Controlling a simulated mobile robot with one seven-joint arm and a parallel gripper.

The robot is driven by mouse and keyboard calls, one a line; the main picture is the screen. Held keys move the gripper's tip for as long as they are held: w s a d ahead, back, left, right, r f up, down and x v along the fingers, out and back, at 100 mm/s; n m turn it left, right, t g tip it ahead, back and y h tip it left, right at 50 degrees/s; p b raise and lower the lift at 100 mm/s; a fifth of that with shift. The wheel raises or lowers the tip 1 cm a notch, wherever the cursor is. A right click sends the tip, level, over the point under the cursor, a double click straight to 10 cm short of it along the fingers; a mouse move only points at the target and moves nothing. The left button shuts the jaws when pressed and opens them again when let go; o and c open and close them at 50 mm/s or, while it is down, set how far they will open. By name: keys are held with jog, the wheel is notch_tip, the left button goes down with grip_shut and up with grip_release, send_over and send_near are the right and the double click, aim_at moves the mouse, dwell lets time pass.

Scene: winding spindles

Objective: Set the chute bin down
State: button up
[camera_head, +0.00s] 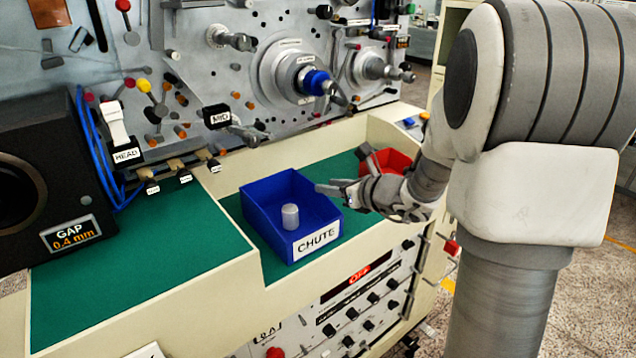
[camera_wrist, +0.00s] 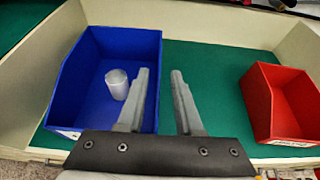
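The chute bin (camera_head: 262,228) is a blue open box with a white CHUTE label, standing on the green surface of the recessed tray in the head view. It also shows at the left in the wrist view (camera_wrist: 75,85). A small pale grey cylinder (camera_head: 290,216) stands upright inside it; it shows in the wrist view too (camera_wrist: 117,84). My gripper (camera_head: 335,190) is at the bin's right side in the head view. In the wrist view its two fingers (camera_wrist: 160,85) are apart with green surface between them, and the left finger overlaps the bin's right wall. I cannot tell whether it touches the wall.
A red bin (camera_wrist: 280,102) stands to the right on the same green surface (camera_wrist: 205,60). Cream walls (camera_head: 335,130) edge the tray. A black GAP box (camera_head: 45,180) and the machine panel with spindles (camera_head: 290,70) stand behind and left. Green floor between the bins is clear.

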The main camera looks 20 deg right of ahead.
jog(key=v, duration=0.5)
jog(key=shift+s, duration=0.1)
jog(key=shift+r, duration=0.1)
